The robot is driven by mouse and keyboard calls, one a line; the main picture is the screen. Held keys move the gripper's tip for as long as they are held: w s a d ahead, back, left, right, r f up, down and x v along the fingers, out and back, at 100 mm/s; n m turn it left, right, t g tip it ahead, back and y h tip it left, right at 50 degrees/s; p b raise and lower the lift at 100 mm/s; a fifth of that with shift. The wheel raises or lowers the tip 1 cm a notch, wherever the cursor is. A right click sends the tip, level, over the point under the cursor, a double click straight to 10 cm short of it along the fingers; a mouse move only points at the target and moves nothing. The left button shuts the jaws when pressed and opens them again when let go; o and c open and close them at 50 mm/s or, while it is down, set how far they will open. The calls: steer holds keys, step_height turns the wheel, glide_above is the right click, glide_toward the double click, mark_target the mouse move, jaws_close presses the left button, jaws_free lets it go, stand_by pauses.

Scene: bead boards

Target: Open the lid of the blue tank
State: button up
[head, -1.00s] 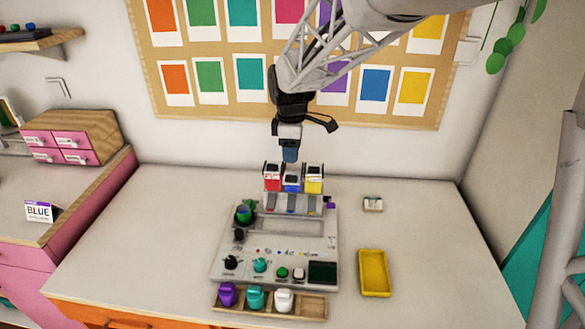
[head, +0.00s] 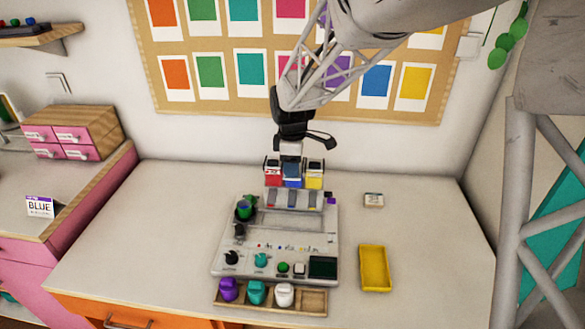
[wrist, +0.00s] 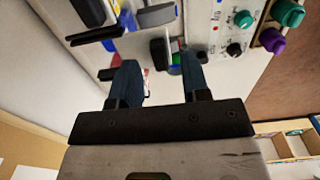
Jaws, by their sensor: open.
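The blue tank (head: 292,184) stands at the back of the grey machine, between the red tank (head: 272,179) and the yellow tank (head: 314,181). My gripper (head: 291,170) points down right at the blue tank and hides its upper part and lid in the head view. In the wrist view my gripper (wrist: 160,66) has its two blue-grey fingers apart, with dark lid-like parts between and beyond the tips. I cannot tell whether the fingers touch the lid, or whether the lid is raised.
A wooden tray (head: 314,301) with purple, teal and white pieces lies in front. A yellow tray (head: 375,268) and small box (head: 373,200) lie right, with free table around.

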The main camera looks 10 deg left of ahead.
steer(key=shift+f, duration=0.85)
steer(key=shift+c, duration=0.4)
jaws_close()
